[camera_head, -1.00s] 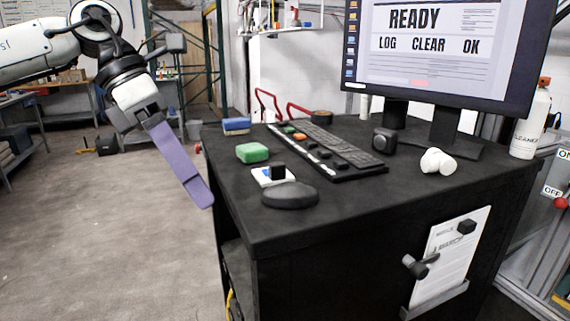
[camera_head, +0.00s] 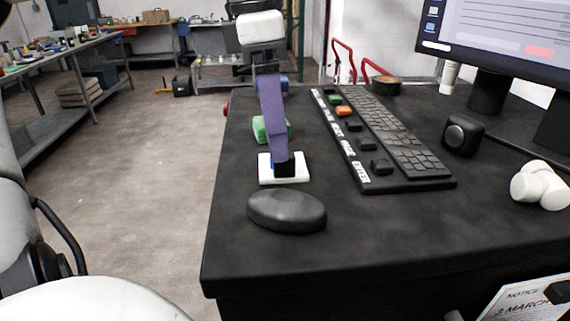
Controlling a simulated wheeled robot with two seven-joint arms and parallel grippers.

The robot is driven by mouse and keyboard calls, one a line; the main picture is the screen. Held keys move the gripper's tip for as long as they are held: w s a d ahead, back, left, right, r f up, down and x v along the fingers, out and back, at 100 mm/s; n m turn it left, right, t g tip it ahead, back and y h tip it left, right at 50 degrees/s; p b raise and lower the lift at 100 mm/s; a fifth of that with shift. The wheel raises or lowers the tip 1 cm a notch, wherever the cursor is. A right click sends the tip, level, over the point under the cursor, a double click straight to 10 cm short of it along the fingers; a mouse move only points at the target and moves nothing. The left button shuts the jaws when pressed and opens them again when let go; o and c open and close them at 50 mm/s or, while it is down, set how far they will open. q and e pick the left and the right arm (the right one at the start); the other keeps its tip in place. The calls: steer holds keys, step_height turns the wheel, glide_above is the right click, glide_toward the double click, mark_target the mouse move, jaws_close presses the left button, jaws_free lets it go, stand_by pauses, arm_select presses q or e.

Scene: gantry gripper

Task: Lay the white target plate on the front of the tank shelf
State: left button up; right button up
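The white target plate (camera_head: 297,178) lies flat on the black desk top, left of the keyboard. It has a black block standing on it (camera_head: 285,169) and a bit of blue at its left edge. My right gripper is not in view. I cannot make out a tank shelf in this view.
A dark mouse-like oval (camera_head: 287,210) lies just in front of the plate. A green block (camera_head: 261,129) and a blue block are partly behind my fingers. The keyboard (camera_head: 400,135) with a labelled button strip is to the right. A monitor (camera_head: 500,35) stands at the back right.

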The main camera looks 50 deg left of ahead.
arm_select(q)
steer(key=f, duration=0.4)
steer(key=shift+w+d+f+p, duration=0.3)
steer(key=shift+w+d+f, duration=0.05)
steer(key=shift+f, duration=0.05)
steer(key=c, duration=1.2)
steer(key=shift+o, duration=0.2)
steer(key=shift+r, duration=0.1)
